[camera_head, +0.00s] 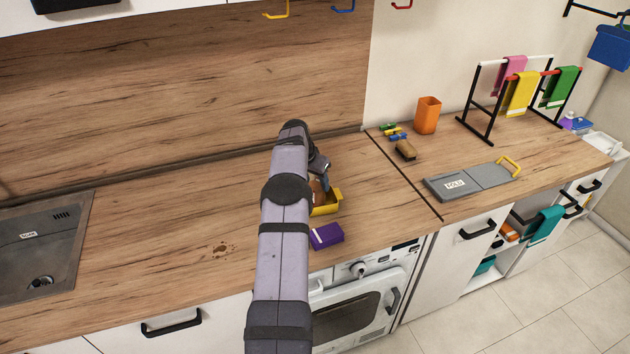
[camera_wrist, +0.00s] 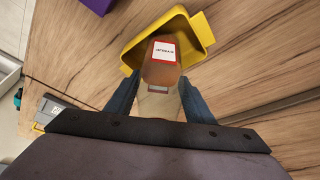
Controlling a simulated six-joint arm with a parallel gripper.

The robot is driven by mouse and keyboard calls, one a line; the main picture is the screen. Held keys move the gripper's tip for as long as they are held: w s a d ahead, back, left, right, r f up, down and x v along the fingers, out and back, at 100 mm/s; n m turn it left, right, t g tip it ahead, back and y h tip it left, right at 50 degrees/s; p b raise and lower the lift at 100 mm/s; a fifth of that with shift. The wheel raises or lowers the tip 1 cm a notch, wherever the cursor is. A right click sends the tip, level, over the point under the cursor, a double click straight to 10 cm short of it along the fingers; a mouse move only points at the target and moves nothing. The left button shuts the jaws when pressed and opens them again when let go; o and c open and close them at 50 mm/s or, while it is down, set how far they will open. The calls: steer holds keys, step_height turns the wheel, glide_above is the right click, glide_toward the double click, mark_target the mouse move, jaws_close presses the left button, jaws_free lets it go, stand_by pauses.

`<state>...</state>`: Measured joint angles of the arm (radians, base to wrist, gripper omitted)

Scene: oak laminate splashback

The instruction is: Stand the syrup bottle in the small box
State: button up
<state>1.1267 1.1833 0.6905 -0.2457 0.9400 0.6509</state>
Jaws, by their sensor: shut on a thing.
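The brown syrup bottle (camera_wrist: 160,74), with a white and red label, is between my gripper's fingers (camera_wrist: 158,98) in the wrist view. My gripper is shut on it. The small yellow box (camera_wrist: 198,27) lies just beyond the fingers, and the bottle overlaps its opening in this view. In the head view, the box (camera_head: 328,210) stands on the counter, partly hidden by my arm. The bottle (camera_head: 317,192) shows as a brown patch at the box's left part, below my gripper (camera_head: 321,186). I cannot tell whether the bottle touches the box floor.
A purple box (camera_head: 326,236) stands near the counter's front edge, close to the yellow box. A sink (camera_head: 45,245) is at the left. A grey board (camera_head: 470,181), an orange cup (camera_head: 428,115) and a towel rack (camera_head: 487,100) stand at the right. The counter left of my arm is mostly clear.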

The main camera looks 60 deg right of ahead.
steer(key=shift+f, duration=0.1)
steer(key=o, duration=1.6)
steer(key=shift+r, duration=0.25)
steer(key=b+v, duration=0.4)
steer(key=v, duration=0.7)
steer(key=shift+a+r, duration=0.15)
steer(key=shift+r, duration=0.25)
